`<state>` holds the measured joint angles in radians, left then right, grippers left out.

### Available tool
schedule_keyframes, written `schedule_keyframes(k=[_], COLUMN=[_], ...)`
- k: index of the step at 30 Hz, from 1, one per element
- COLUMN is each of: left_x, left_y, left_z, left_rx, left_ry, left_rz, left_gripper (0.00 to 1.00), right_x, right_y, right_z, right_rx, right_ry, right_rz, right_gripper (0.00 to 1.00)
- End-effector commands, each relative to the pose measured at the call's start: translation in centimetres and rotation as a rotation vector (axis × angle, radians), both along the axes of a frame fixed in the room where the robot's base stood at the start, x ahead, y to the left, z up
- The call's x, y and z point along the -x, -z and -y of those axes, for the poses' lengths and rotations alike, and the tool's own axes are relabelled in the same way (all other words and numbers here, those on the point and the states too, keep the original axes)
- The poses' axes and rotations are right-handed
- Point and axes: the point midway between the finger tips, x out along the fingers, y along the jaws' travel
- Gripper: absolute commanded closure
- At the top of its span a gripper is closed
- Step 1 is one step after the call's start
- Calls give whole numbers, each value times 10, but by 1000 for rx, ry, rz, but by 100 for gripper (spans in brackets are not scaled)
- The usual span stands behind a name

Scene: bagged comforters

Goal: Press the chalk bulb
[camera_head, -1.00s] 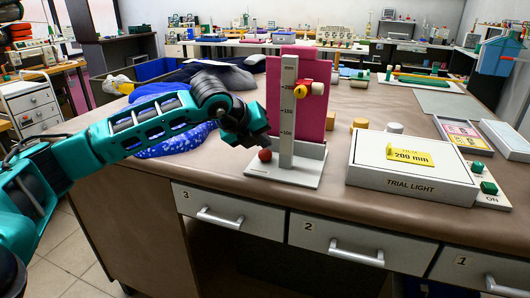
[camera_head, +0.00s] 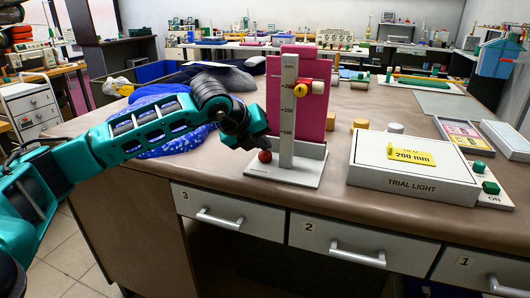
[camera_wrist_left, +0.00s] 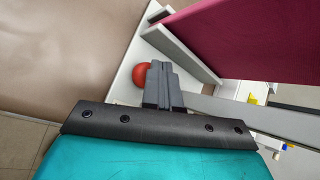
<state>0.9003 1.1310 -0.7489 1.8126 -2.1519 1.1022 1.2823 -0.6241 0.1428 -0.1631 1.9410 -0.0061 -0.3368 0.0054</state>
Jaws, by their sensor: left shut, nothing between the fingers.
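A small red ball, which I take to be the chalk bulb (camera_head: 264,156), sits on the front left of the pale base of an upright scale (camera_head: 288,115) marked with numbers. My left gripper (camera_head: 262,144) is shut and empty, with its tips just above the bulb. In the left wrist view the bulb (camera_wrist_left: 140,75) shows beside the shut fingertips of my left gripper (camera_wrist_left: 158,72), which partly cover it. I cannot tell whether they touch. My right gripper is not in view.
A pink panel (camera_head: 315,65) stands behind the scale, with a red and yellow knob (camera_head: 311,87) in front of it. A white trial light box (camera_head: 410,165) lies to the right. Blue bagged cloth (camera_head: 170,138) lies behind my left arm. Bare brown tabletop separates the scale from the box.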

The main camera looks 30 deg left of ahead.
Motion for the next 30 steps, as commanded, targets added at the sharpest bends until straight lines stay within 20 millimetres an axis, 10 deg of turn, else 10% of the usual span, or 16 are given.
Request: schedule_keyframes(k=[30], left_x=[0], left_y=[-15], left_z=[0], left_rx=[0], left_ry=[1], left_rz=[-2], left_gripper=[100], right_x=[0], right_y=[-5], right_z=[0], right_rx=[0], right_ry=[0], right_rz=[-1], right_gripper=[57])
